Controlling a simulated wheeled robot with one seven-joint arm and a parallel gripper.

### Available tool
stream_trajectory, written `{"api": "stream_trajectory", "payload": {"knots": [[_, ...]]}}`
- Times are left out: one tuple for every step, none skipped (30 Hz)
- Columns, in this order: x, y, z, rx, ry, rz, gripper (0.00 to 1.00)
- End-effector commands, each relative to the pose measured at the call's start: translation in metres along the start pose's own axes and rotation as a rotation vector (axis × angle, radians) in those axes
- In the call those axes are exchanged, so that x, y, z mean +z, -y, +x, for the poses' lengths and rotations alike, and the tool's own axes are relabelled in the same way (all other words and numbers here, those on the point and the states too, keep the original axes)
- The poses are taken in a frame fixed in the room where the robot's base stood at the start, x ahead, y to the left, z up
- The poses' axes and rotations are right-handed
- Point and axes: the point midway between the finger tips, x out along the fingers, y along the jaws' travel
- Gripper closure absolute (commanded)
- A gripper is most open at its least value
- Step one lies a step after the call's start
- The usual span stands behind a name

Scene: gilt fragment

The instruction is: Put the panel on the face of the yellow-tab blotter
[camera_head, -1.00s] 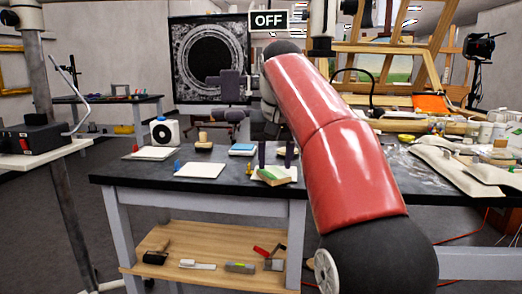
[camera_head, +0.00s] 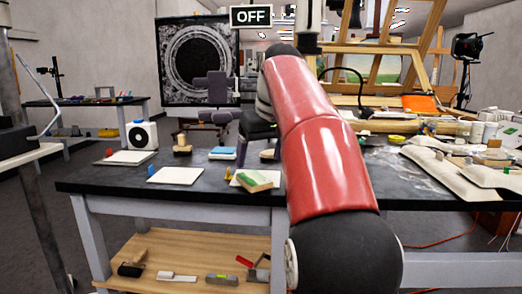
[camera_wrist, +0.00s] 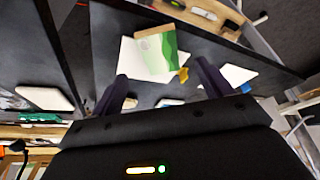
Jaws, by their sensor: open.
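The panel (camera_head: 258,181) has a green and pale face and a wooden edge. It overlaps a white blotter (camera_head: 236,183) on the dark workbench; I cannot tell how it is supported. The wrist view shows the panel (camera_wrist: 158,48) over this white blotter (camera_wrist: 129,68), with a yellow tab (camera_wrist: 183,75) at the blotter's side. My gripper (camera_wrist: 163,85) is open and empty, its two dark fingers apart, with the panel beyond the fingertips. In the head view my red arm hides part of the bench to the right.
Another white blotter (camera_head: 175,175) lies left of the panel, and a further one (camera_head: 130,157) lies behind it. The lower shelf (camera_head: 150,248) holds several tools.

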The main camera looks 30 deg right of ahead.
Motion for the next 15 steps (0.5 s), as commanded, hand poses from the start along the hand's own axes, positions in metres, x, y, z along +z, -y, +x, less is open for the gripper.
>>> {"api": "stream_trajectory", "payload": {"knots": [[0.001, 0.0, 0.011, -0.001, 0.002, 0.0, 0.22], [0.002, 0.0, 0.016, -0.001, 0.003, 0.0, 0.22], [0.002, 0.0, 0.022, -0.001, 0.002, 0.0, 0.22], [0.002, 0.0, 0.027, -0.001, 0.002, 0.0, 0.22], [0.002, 0.0, 0.032, -0.001, 0.003, 0.001, 0.22], [0.002, 0.0, 0.038, 0.0, 0.002, 0.001, 0.22], [0.002, 0.0, 0.042, -0.001, 0.002, 0.0, 0.22], [0.002, 0.0, 0.046, -0.001, 0.002, 0.001, 0.22], [0.001, 0.0, 0.05, -0.001, 0.001, 0.0, 0.22], [0.001, 0.0, 0.053, -0.001, 0.001, 0.0, 0.22], [0.001, 0.0, 0.056, -0.001, 0.001, 0.0, 0.22], [0.001, 0.001, 0.059, -0.001, 0.001, 0.001, 0.22], [0.001, 0.0, 0.061, -0.001, 0.001, 0.001, 0.22], [0.001, 0.0, 0.062, 0.0, 0.0, 0.001, 0.22], [0.0, 0.0, 0.063, 0.0, -0.001, 0.001, 0.22]]}}
